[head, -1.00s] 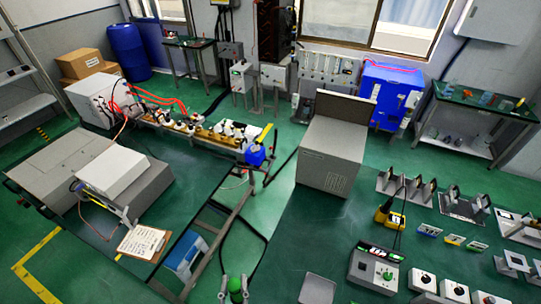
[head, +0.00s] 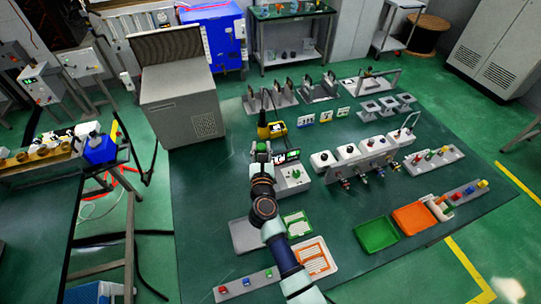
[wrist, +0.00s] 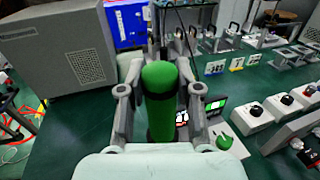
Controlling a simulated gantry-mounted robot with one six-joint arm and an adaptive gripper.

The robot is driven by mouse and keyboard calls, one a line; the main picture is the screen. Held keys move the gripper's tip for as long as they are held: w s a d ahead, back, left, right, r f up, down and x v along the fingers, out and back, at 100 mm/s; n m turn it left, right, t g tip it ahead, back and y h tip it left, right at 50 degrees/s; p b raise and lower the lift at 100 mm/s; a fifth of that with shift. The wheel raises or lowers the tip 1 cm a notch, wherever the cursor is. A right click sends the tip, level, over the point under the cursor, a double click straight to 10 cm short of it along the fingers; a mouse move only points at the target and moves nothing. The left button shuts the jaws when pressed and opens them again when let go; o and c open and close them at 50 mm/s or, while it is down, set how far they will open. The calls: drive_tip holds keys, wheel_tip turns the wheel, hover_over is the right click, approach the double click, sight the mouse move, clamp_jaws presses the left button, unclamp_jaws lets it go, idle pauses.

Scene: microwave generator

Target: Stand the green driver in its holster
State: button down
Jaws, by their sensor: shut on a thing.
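The green driver (wrist: 160,90) stands roughly upright between the fingers of my gripper (wrist: 158,100) in the wrist view, its rounded green end up and its lower part dark. My gripper is shut on it. In the head view, my gripper (head: 261,153) is over the green bench, just left of a grey box with a green knob (head: 292,174); the green driver shows there as a small green end (head: 261,146). The driver's lower tip is hidden. I cannot tell which fixture is the holster.
A yellow-black meter (head: 272,130) stands just beyond my gripper. White knob boxes (head: 348,152) stand to the right. Green (head: 376,234) and orange (head: 413,218) trays lie nearer right. A large grey cabinet (head: 180,98) stands behind left. Bare bench lies left of my arm.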

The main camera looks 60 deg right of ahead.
drive_tip(key=s+d+f+g+b, duration=0.1)
drive_tip(key=s+d+f+b, duration=0.1)
drive_tip(key=d+f+b, duration=0.2)
drive_tip(key=shift+f+m+h+b, duration=0.3)
drive_tip(key=shift+f+m+b, duration=0.1)
drive_tip(key=shift+f+b, duration=0.95)
drive_tip(key=shift+f, duration=0.3)
drive_tip(key=shift+f+b, duration=2.4)
drive_tip(key=shift+b, duration=0.1)
drive_tip(key=shift+f, duration=0.1)
drive_tip(key=shift+f+b, duration=0.45)
drive_tip(key=shift+b, duration=0.05)
drive_tip(key=shift+f, duration=0.15)
drive_tip(key=c, duration=0.7)
unclamp_jaws()
